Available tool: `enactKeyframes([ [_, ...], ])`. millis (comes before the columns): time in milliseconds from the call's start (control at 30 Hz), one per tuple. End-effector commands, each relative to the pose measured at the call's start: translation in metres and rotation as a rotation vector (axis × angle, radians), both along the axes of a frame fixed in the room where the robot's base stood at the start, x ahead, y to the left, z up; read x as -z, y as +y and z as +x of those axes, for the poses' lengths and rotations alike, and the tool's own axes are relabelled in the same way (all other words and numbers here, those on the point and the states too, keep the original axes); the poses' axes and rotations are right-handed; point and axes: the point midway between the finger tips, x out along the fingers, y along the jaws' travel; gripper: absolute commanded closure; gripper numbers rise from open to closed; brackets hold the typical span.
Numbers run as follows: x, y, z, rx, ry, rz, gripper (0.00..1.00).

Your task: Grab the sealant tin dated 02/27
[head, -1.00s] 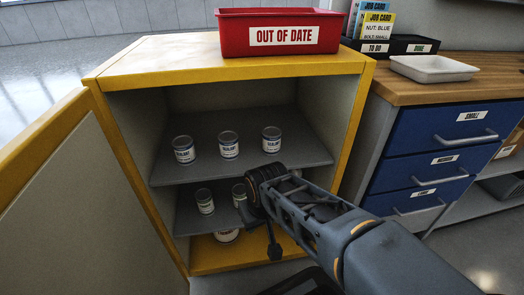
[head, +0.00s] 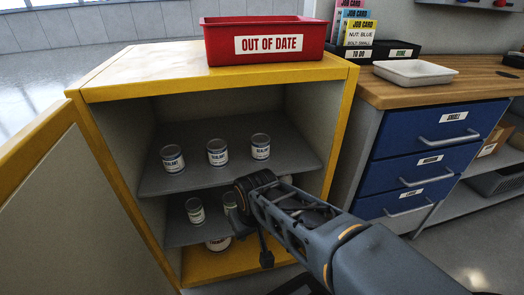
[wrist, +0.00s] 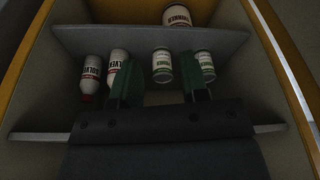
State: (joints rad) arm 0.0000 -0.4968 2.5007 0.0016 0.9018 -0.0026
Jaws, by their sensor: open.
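Three white sealant tins with dark blue lettering stand in a row on the cabinet's upper shelf: a left tin (head: 172,159), a middle tin (head: 217,152) and a right tin (head: 260,147). Their dates are too small to read. My gripper (wrist: 159,80) is open in the wrist view, its two green fingers apart with nothing held. In the head view my arm reaches to the shelf front, below and right of the tins, and hides the fingers. The wrist view is upside down and shows the lower shelf; no sealant tin is recognisable there.
Green-labelled tins (wrist: 162,66) and solvent bottles (wrist: 118,68) stand on the lower shelf. Another container (wrist: 177,15) is below them. The yellow cabinet's door (head: 45,210) stands open at left. A red out-of-date bin (head: 265,42) sits on top. Blue drawers (head: 440,128) stand at right.

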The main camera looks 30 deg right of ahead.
Motion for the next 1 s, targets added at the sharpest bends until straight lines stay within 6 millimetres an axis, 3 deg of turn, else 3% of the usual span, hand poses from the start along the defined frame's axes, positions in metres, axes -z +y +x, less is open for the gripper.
enactKeyframes([
  [433,0.000,0.000,0.000,0.000,0.000,0.000,0.59],
  [567,-0.003,-0.005,0.000,0.020,0.001,0.000,0.46],
  [667,-0.011,-0.019,0.000,0.085,0.010,0.001,0.37],
  [767,-0.029,-0.045,0.007,0.232,0.000,0.029,0.27],
  [1000,-0.064,-0.090,0.027,1.077,-0.090,0.287,0.07],
])
